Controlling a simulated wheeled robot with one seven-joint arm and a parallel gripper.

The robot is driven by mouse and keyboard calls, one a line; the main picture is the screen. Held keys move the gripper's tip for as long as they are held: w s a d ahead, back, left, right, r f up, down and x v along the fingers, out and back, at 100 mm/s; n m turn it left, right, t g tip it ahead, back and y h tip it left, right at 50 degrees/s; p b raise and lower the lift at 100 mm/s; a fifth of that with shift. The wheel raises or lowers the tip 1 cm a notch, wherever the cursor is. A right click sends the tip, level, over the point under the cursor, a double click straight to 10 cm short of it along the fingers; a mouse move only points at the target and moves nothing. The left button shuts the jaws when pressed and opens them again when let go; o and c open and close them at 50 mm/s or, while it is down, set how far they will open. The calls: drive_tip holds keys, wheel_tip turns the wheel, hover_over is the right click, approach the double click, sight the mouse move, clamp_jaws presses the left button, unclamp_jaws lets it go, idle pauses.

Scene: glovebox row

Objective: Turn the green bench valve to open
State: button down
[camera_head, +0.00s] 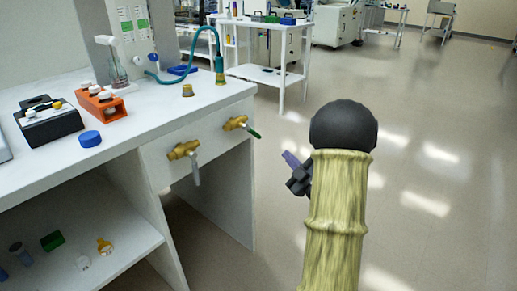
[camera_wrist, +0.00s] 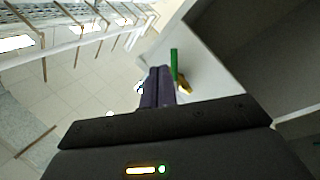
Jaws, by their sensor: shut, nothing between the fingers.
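The green bench valve is a brass body (camera_head: 235,123) with a green lever (camera_head: 252,132) on the white bench's front panel, near its right end. In the head view the lever points out from the panel, to the lower right. In the wrist view the green lever (camera_wrist: 174,64) and brass body (camera_wrist: 185,88) show just right of my fingers. My gripper (camera_head: 289,158) is right of and below the lever in the head view. Its dark purple fingers are together and empty in the wrist view (camera_wrist: 159,72). They look close beside the lever; I cannot tell whether they touch it.
A second brass valve (camera_head: 183,150) with a grey lever (camera_head: 196,170) is left of the green one. The bench top (camera_head: 150,110) holds an orange rack (camera_head: 101,102), a blue cap (camera_head: 90,139) and a teal hose (camera_head: 205,30). Open floor (camera_head: 430,180) lies to the right.

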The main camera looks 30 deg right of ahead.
drive_tip(key=w+a+f+h, duration=0.3)
drive_tip(key=w+f+h, duration=0.55)
drive_tip(key=h, duration=0.25)
drive_tip(key=s+a+m+g+h, duration=0.1)
drive_tip(key=s+a+h, duration=0.4)
drive_tip(key=a+h, duration=0.6)
drive_tip(key=shift+a+f+g+h+p, duration=0.25)
drive_tip(key=shift+a+g+p, duration=0.2)
drive_tip(key=shift+a+g, duration=0.45)
drive_tip(key=b, duration=0.4)
approach(252, 132)
drive_tip(key=w+d+r, duration=0.2)
drive_tip(key=w+d, duration=0.2)
drive_tip(key=d, duration=0.1)
drive_tip(key=shift+w, duration=0.2)
drive_tip(key=shift+w+t, duration=0.25)
drive_tip(key=shift+t, duration=0.15)
drive_tip(key=shift+s+d+r, duration=0.1)
